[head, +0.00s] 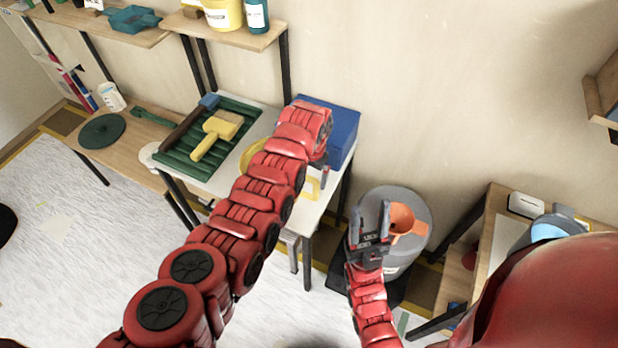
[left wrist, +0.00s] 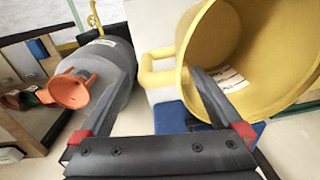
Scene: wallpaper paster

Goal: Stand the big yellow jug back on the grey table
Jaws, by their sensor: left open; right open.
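The big yellow jug (head: 252,155) is on the light grey table (head: 268,121), mostly hidden behind my left arm in the head view. In the left wrist view the jug (left wrist: 250,60) fills the upper right, its wide mouth facing the camera and its loop handle pointing left. I cannot tell for sure whether it stands or lies. My left gripper (head: 323,174) is open at the table's right end; in its wrist view the fingers (left wrist: 159,62) appear either side of the handle, not visibly shut on it. My right gripper (head: 371,216) is open and empty over the grey barrel.
A blue box (head: 342,125) stands at the table's back right. A green ribbed tray (head: 235,108) with brushes covers the left. The grey barrel (head: 398,200) with an orange funnel (head: 405,222) stands right of the table. A wooden shelf (head: 255,42) hangs above.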

